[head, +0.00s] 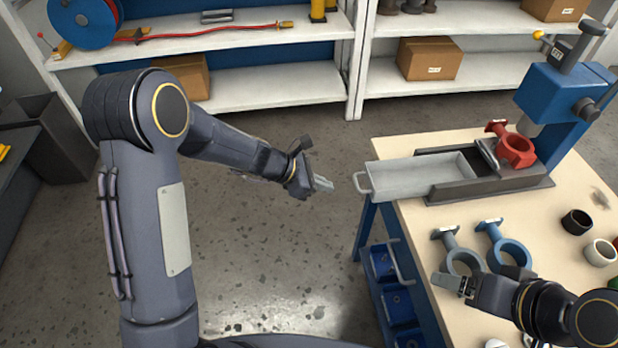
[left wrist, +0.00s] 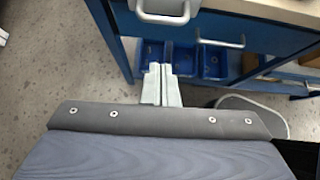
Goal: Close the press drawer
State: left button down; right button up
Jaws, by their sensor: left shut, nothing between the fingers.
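The press drawer (head: 418,174) is a light grey tray pulled out leftward from its dark base, its front overhanging the table edge. Its handle (head: 361,183) faces my left gripper and also shows at the top of the left wrist view (left wrist: 165,14). My left gripper (head: 323,184) is shut and empty, a short gap left of the handle, not touching it. The blue press (head: 563,98) stands behind the drawer base. A red valve body (head: 516,150) sits at the inner end. My right gripper (head: 447,282) is over the grey valve ring; its finger gap is unclear.
A grey valve body (head: 462,262) and a blue one (head: 509,255) lie on the table (head: 412,223) near my right gripper. Dark and white rings lie at the right. Blue bins (head: 385,262) hang below the table edge. Shelves (head: 300,84) stand behind; the floor left of the table is clear.

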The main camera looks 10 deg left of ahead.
pick_arm(q)
jog(key=shift+w+d+f+p, duration=0.15)
jog(key=shift+w+d, duration=0.15)
jog(key=shift+d, duration=0.5)
jog(key=shift+w+d+r+p, duration=0.15)
jog(key=shift+w+d, duration=0.1)
jog(key=shift+d, duration=0.5)
jog(key=shift+w+d+f+p, duration=0.15)
jog(key=shift+w+d, duration=0.15)
jog(key=shift+d, duration=0.5)
pick_arm(e)
jog(key=shift+r, duration=0.4)
